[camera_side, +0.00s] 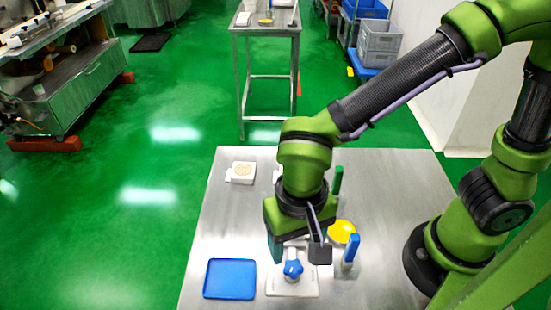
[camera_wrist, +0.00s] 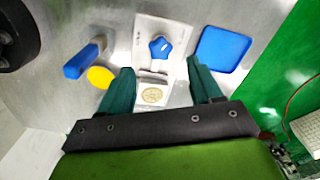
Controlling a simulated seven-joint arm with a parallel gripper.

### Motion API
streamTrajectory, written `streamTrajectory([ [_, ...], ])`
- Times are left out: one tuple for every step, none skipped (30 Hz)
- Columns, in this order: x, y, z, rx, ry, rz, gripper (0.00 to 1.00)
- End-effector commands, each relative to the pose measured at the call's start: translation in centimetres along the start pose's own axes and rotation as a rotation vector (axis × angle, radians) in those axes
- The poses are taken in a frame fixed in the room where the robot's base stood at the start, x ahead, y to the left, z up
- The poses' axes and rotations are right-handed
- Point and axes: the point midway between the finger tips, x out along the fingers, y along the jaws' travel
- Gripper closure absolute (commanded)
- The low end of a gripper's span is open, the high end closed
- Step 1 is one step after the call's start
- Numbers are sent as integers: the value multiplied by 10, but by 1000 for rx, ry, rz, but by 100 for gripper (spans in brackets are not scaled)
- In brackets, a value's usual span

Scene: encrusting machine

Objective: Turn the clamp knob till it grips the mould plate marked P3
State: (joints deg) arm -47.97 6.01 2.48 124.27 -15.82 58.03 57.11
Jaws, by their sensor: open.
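The blue clamp knob (camera_side: 292,268) stands on a white clamp base (camera_side: 300,287) at the table's front. In the wrist view the lobed knob (camera_wrist: 159,47) lies just beyond my fingertips. A pale mould plate (camera_wrist: 153,95) with a round yellowish pattern shows between my fingers, at the near end of the base. No P3 mark is readable, and I cannot tell whether the clamp touches the plate. My gripper (camera_wrist: 160,68) is open, with teal fingers spread and nothing held. In the side view it hangs above and behind the knob, hiding the plate.
A blue tray (camera_side: 230,279) lies left of the clamp. A yellow disc (camera_side: 341,232) and a blue upright handle (camera_side: 350,250) are close on the right, a green handle (camera_side: 338,180) behind. Another pale plate (camera_side: 241,173) lies back left. The table's left middle is clear.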

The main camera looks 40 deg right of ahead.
Motion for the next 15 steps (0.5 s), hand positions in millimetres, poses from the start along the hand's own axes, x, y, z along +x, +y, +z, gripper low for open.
streamTrajectory([
  [-14, -1, 0, 0, 3, -7, 36],
  [-22, -1, 0, 1, 3, -8, 36],
  [-31, -1, 0, 0, 3, -7, 36],
  [-38, -1, 0, 0, 3, -7, 36],
  [-45, -1, 0, 1, 2, -7, 36],
  [-54, -1, 0, 1, 2, -6, 36],
  [-60, -1, -1, 1, 3, -6, 36],
  [-65, -1, 0, 1, 2, -4, 36],
  [-72, 0, 0, 0, 2, -5, 36],
  [-76, -1, 0, 0, 2, -4, 36],
  [-80, 0, 0, 0, 2, -3, 36],
  [-85, -1, 0, -1, 2, -3, 36],
  [-88, 0, 0, -1, 1, -2, 36],
  [-90, 0, 0, -1, 1, -1, 36],
  [-92, 0, 0, 0, 0, 0, 36],
])
